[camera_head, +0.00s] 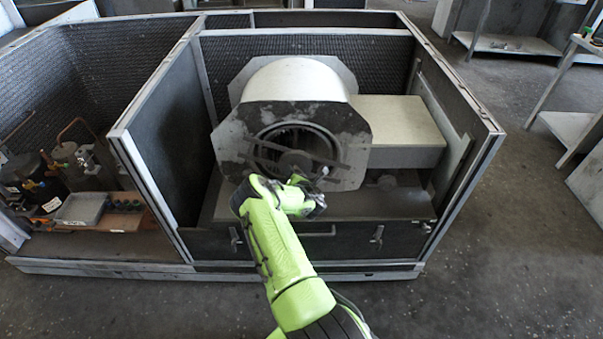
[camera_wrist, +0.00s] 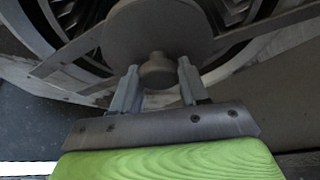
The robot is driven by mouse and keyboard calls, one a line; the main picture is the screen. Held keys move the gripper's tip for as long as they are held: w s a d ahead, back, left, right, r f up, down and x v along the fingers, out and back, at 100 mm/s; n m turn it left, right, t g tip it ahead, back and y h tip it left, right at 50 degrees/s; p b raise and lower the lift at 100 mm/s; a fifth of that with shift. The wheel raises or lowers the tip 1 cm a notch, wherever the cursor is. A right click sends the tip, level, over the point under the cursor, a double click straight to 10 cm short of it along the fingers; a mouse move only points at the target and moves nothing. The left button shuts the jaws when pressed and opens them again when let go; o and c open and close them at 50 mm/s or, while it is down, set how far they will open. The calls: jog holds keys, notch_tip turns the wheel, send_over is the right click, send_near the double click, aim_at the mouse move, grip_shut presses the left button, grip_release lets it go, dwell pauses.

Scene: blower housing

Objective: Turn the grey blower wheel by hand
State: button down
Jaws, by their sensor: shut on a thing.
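The grey blower wheel (camera_head: 277,137) sits inside the round opening of the blower housing (camera_head: 235,140); its fins (camera_wrist: 235,12) also show at the top of the wrist view. A grey round hub plate (camera_wrist: 150,25) with flat bars lies across the opening. A small rounded knob (camera_wrist: 158,70) sticks out from the plate's lower part. My gripper (camera_wrist: 157,78) has a finger on each side of this knob and is shut on it. In the head view my gripper (camera_head: 312,183) is at the lower edge of the opening, and its fingertips are hard to make out.
The housing stands in an open cabinet with a left partition (camera_head: 165,135) and a right side wall (camera_head: 455,110). A pale box (camera_head: 400,125) is right of the housing. Pipes and canisters (camera_head: 95,165) fill the left bay. The floor in front is clear.

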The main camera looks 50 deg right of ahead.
jog(key=m+t+b, duration=0.2)
jog(key=m, duration=0.3)
jog(key=m+t+b, duration=0.2)
jog(key=m, duration=0.2)
jog(key=shift+f+m+t, duration=0.15)
jog(key=shift+m+t, duration=0.25)
jog(key=shift+h, duration=0.3)
dwell(0.3)
jog(key=c, duration=0.6)
grip_release()
jog(key=p+v, duration=1.2)
jog(key=v, duration=0.3)
jog(key=shift+s+a, duration=0.1)
jog(key=shift+s, duration=0.3)
